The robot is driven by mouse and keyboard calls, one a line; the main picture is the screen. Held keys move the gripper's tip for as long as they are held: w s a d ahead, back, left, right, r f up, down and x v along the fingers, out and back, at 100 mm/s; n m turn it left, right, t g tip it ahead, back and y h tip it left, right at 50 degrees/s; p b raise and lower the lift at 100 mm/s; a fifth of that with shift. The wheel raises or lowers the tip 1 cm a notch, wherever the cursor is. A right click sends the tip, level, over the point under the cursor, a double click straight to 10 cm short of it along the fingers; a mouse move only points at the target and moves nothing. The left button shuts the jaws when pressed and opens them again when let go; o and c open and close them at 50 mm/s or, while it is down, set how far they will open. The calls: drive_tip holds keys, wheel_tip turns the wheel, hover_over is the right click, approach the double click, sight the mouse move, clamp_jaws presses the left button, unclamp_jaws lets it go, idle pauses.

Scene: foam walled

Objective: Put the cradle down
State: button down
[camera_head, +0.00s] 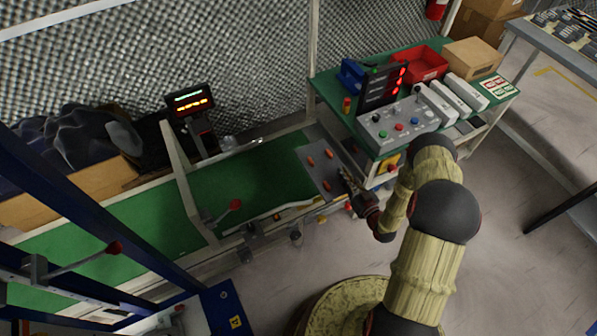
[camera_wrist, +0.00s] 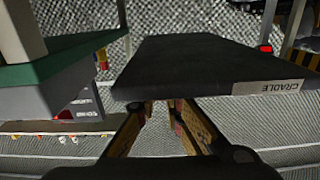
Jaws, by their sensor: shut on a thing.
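The cradle is a flat grey plate (camera_head: 322,180) with several orange-red pieces on its top. In the head view it is at the right end of the green conveyor belt, beside the green-topped bench. In the wrist view the cradle (camera_wrist: 200,60) is a dark slab with a white "CRADLE" label on its near edge. My gripper (camera_head: 347,177) is shut on the cradle's near edge. Its fingers also show in the wrist view (camera_wrist: 160,106), partly hidden by the plate. I cannot tell whether the plate touches the belt.
The green belt (camera_head: 150,221) is bare to the left, crossed by a pale frame with red-knobbed levers. The green bench (camera_head: 332,90) at the right holds a button box (camera_head: 398,124), a red bin (camera_head: 421,64) and a cardboard box (camera_head: 472,58). A small display (camera_head: 190,99) stands behind the belt.

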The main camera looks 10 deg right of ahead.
sight(324, 169)
drive_tip(key=shift+w+a+f, duration=0.1)
drive_tip(key=shift+w+f, duration=0.05)
drive_tip(key=shift+f, duration=0.1)
drive_tip(key=w+a+f+b, duration=0.1)
drive_tip(key=w+a, duration=0.1)
drive_tip(key=w+a+f+b, duration=0.1)
drive_tip(key=w+a, duration=0.1)
drive_tip(key=w+a+f+b, duration=0.1)
drive_tip(key=w+a+f, duration=0.1)
drive_tip(key=shift+w+b, duration=0.1)
drive_tip(key=shift+b, duration=0.25)
drive_tip(key=w+a+f, duration=0.1)
drive_tip(key=w+a+f+b, duration=0.1)
drive_tip(key=f, duration=0.1)
drive_tip(key=w+f+b, duration=0.1)
drive_tip(key=shift+a+f, duration=0.4)
drive_tip(key=shift+w+a+f+b, duration=0.1)
drive_tip(key=shift+f+b, duration=0.05)
drive_tip(key=shift+b, duration=0.15)
drive_tip(key=shift+w+a+f+b, duration=0.1)
drive_tip(key=shift+f+b, duration=0.3)
drive_tip(key=shift+f, duration=0.5)
drive_tip(key=shift+w+a+f+b, duration=0.1)
drive_tip(key=shift+f+b, duration=0.25)
drive_tip(key=shift+f, duration=0.55)
drive_tip(key=shift+f, duration=0.15)
drive_tip(key=c, duration=2)
unclamp_jaws()
drive_tip(key=shift+c, duration=0.2)
drive_tip(key=shift+o, duration=0.7)
